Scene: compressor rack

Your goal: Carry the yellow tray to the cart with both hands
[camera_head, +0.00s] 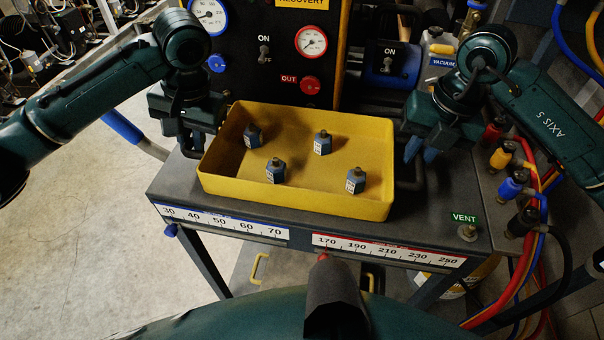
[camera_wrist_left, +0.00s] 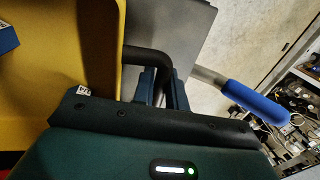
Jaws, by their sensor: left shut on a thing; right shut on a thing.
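The yellow tray (camera_head: 290,192) is level over the dark grey top of a stand (camera_head: 440,225); I cannot tell whether it touches. Several small blue-grey parts with brass tops, such as this one (camera_head: 322,143), stand upright in it. The tray also shows in the left wrist view (camera_wrist_left: 75,60). My left gripper (camera_head: 194,140) is shut on the black handle at the tray's left side; its blue fingers close round the handle (camera_wrist_left: 150,55) in the left wrist view. My right gripper (camera_head: 420,152) is shut on the right black handle (camera_head: 417,175), partly hidden.
A black gauge panel (camera_head: 285,50) stands close behind the tray. A blue grip (camera_head: 122,126) sticks out at left. Coloured hoses (camera_head: 530,260), valves and a vacuum bottle (camera_head: 438,60) crowd the right. Open concrete floor (camera_head: 100,230) lies at left.

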